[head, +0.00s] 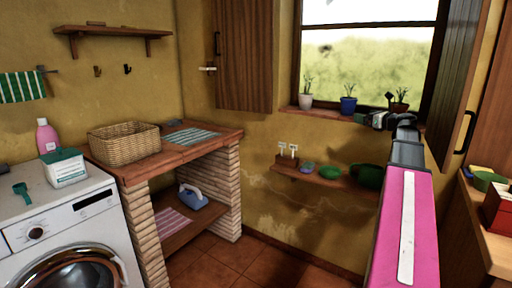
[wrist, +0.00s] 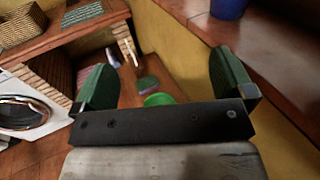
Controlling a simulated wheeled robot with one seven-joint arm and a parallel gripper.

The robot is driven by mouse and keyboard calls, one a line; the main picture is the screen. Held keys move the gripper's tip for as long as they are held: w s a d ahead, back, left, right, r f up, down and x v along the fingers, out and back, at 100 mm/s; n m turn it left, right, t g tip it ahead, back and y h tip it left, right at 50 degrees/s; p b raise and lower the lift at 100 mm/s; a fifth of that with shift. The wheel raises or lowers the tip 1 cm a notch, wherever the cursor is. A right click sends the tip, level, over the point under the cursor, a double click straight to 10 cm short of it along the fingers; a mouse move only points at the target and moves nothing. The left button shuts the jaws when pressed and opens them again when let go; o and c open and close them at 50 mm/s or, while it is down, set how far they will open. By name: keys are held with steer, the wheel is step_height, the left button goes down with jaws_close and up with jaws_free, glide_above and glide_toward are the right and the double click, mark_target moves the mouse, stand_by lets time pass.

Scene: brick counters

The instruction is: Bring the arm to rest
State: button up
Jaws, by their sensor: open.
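My arm (head: 405,225), pink with a white stripe, rises at the right of the head view. At its far end my gripper (head: 378,120) is at the windowsill's height, in front of the potted plants. In the wrist view my gripper (wrist: 165,80) shows two dark green fingers spread wide apart, with nothing held between them. Below and beyond them a green bowl (wrist: 158,99) is partly hidden by the gripper's dark bar.
The windowsill (wrist: 275,45) lies close to the right finger, with a blue pot (wrist: 228,8) on it. A wall shelf (head: 335,180) with green bowls is below. A wooden shutter (head: 467,80) stands close right of the arm. A washing machine (head: 70,225) and wicker basket (head: 125,145) are left.

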steer(key=s+a+f+n+g+h, duration=0.1)
steer(key=s+a+f+n+g, duration=0.2)
steer(key=a+f, duration=0.45)
steer(key=s+a+f+n+g+h, duration=0.15)
steer(key=a+f+n, duration=0.35)
steer(key=f, duration=0.6)
steer(key=s+a+f+n+g, duration=0.1)
steer(key=a+f+n+g, duration=0.25)
steer(key=a+f, duration=0.4)
steer(key=s+a+f+n+g+h, duration=0.3)
steer(key=s+a+f+n, duration=0.1)
steer(key=s+f+n, duration=0.5)
steer(key=s+a+f+n+g+h, duration=0.4)
steer(key=s+f+n, duration=0.4)
steer(key=f, duration=0.6)
steer(key=shift+s+a+f+n, duration=0.15)
steer(key=shift+s+n, duration=0.2)
steer(key=shift+s, duration=0.7)
